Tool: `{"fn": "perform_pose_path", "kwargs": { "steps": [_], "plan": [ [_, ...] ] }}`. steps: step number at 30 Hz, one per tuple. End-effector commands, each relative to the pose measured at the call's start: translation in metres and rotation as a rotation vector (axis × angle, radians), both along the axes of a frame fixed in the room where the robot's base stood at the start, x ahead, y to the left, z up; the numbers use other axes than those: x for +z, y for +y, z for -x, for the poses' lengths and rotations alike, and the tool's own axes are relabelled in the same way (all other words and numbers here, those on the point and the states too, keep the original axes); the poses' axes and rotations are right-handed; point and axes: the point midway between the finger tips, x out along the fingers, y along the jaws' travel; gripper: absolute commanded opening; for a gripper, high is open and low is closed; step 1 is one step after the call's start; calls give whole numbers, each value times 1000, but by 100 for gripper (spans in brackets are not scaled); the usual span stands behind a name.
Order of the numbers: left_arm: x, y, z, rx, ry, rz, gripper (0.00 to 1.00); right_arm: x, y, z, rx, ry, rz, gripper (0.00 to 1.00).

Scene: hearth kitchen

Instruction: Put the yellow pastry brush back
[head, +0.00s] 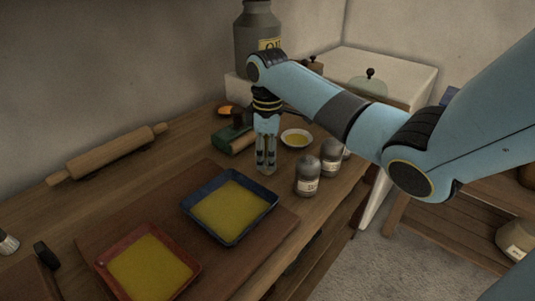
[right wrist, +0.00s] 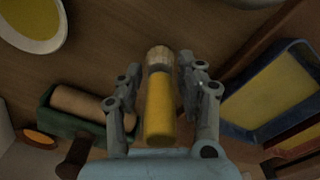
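The yellow pastry brush (right wrist: 159,108) shows in the right wrist view between the fingers of my right gripper (right wrist: 160,80). Its yellow handle end points toward the palm and its pale end points away toward the counter. The fingers flank it closely on both sides and appear shut on it. In the head view my right gripper (head: 266,160) points down over the counter, behind the blue tray; the brush is mostly hidden there by the fingers. The blue tray (head: 243,235) and the red tray (head: 112,287) hold yellow contents. My left gripper is not in view.
A green holder (head: 219,139) with a tan roll lies just left of my right gripper. A small bowl (head: 308,133) and dark-topped shakers (head: 307,175) stand to its right. A rolling pin (head: 108,153) lies by the wall. A large grey can (head: 257,30) stands behind.

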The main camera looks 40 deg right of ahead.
Motion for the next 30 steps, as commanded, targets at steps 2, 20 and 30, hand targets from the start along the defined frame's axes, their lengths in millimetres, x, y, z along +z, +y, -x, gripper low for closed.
{"fn": "perform_pose_path", "kwargs": {
  "steps": [2,20,30],
  "plan": [
    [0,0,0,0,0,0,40,0,0,0,0,0,0,47],
    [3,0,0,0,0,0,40,59,-1,-1,1,-5,2,47],
    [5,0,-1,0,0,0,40,117,0,0,0,-3,0,47]
  ]
}}
